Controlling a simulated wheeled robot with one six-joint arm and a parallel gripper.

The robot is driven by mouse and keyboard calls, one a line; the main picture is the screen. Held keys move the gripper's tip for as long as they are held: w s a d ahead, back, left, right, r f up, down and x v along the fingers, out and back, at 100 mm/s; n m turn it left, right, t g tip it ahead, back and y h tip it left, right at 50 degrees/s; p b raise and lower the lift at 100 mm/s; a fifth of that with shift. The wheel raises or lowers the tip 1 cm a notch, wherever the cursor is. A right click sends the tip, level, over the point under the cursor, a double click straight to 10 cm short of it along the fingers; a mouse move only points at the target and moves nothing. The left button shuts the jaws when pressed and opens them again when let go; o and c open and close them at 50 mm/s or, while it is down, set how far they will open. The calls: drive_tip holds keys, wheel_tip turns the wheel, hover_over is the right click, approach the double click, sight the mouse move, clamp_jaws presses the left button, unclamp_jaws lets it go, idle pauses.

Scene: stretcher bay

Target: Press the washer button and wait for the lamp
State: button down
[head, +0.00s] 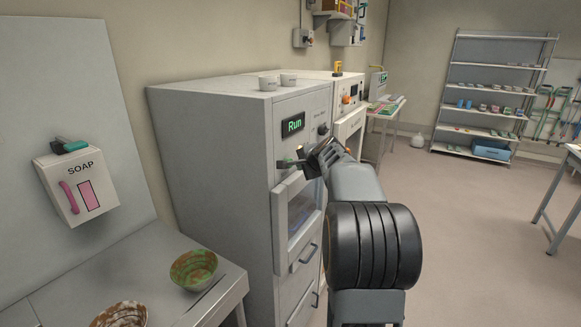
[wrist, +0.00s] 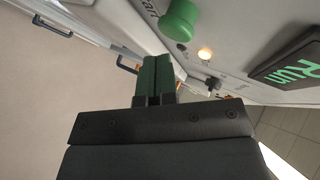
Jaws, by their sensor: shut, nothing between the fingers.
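The washer (head: 213,135) is a tall grey cabinet left of my arm in the head view, with a display (head: 293,124) reading "Run" in green. In the wrist view the display (wrist: 290,65) is at the right. A green round button (wrist: 180,20) stands out from the panel at the top of the wrist view. Beside it a small lamp (wrist: 204,53) glows warm white. My gripper (wrist: 157,58) is shut and empty, its dark green fingers apart from the button in the picture. In the head view my gripper (head: 290,163) is at the washer's front, hiding part of the panel.
The washer's door (head: 297,222) has a window, with handled drawers below. A counter (head: 215,300) with bowls (head: 193,270) is at left under a soap dispenser (head: 75,183). Open floor (head: 470,230) lies to the right.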

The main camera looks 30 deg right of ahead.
drive_tip(key=shift+s+d+b, duration=0.4)
drive_tip(key=shift+s+b, duration=0.1)
drive_tip(key=shift+s, duration=0.25)
drive_tip(key=shift+s+d+b, duration=0.4)
drive_tip(key=shift+s+b, duration=0.05)
drive_tip(key=shift+s, duration=0.25)
drive_tip(key=shift+s+d+b, duration=0.4)
drive_tip(key=shift+s+b, duration=0.1)
drive_tip(key=shift+s, duration=0.25)
drive_tip(key=s+a+f+n+g+y, duration=0.1)
drive_tip(key=s+a+f+n+g, duration=0.45)
drive_tip(key=s+a+f, duration=0.35)
drive_tip(key=s+a+f+n+g, duration=0.1)
drive_tip(key=s+a+f+n, duration=0.2)
drive_tip(key=s+a+n, duration=0.3)
drive_tip(key=s+a+f+n+g, duration=0.1)
drive_tip(key=s+a+f+n, duration=0.2)
drive_tip(key=a, duration=1)
drive_tip(key=s+n, duration=0.3)
drive_tip(key=s, duration=0.2)
drive_tip(key=shift+s+a+f, duration=0.15)
drive_tip(key=shift+a+f, duration=0.05)
drive_tip(key=shift+f, duration=0.1)
